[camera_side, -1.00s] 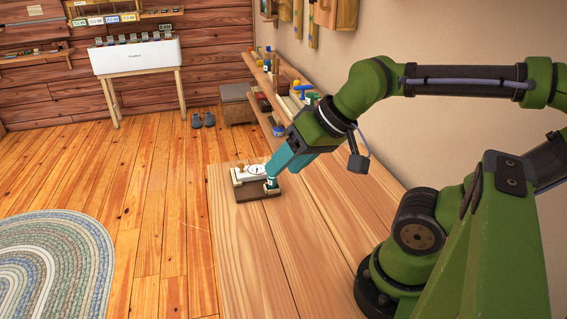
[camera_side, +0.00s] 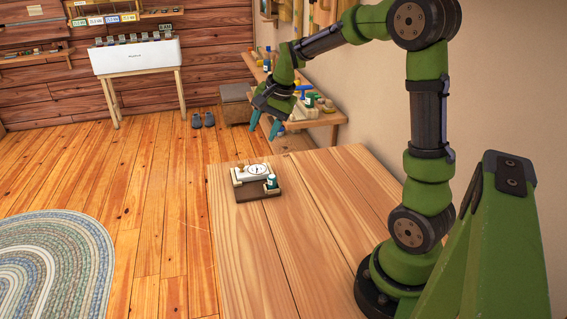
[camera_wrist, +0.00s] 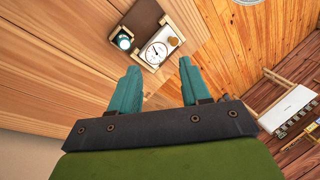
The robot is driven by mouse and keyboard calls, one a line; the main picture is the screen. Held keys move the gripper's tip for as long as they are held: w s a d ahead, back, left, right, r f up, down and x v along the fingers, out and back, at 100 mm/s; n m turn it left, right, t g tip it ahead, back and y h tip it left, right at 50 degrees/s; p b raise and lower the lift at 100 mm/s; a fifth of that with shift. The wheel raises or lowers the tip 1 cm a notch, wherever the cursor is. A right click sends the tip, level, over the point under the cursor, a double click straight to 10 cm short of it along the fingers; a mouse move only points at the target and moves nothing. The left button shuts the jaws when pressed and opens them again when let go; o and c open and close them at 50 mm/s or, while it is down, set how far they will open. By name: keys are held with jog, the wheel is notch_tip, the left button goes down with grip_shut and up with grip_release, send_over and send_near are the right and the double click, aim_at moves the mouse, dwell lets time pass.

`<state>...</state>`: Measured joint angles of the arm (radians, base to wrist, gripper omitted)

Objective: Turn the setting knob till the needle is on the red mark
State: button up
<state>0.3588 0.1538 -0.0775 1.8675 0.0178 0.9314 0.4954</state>
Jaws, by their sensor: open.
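A white gauge (camera_side: 252,172) with a round dial sits on a dark brown board (camera_side: 262,194) at the table's far left corner. In the wrist view the dial (camera_wrist: 157,52) shows a dark needle, but its exact reading and any red mark are too small to tell. A tan round knob (camera_wrist: 173,41) is at the gauge's edge. A teal round piece with a pale top (camera_wrist: 124,42) stands beside the dial; it also shows in the side view (camera_side: 271,182). My gripper (camera_side: 265,126) is open and empty, raised above and beyond the gauge, apart from it.
The wooden table (camera_side: 300,230) is otherwise bare. A wall shelf (camera_side: 322,118) with several bottles and small items runs behind my gripper. A white box on a stand (camera_side: 135,56) and a braided rug (camera_side: 50,265) are farther off.

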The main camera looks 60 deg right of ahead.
jog(key=w+d+r+m, duration=0.1)
jog(key=w+d+m, duration=0.1)
jog(key=w, duration=0.1)
send_near(242, 165)
jog(key=shift+m, duration=0.4)
jog(key=x, duration=0.8)
grip_shut()
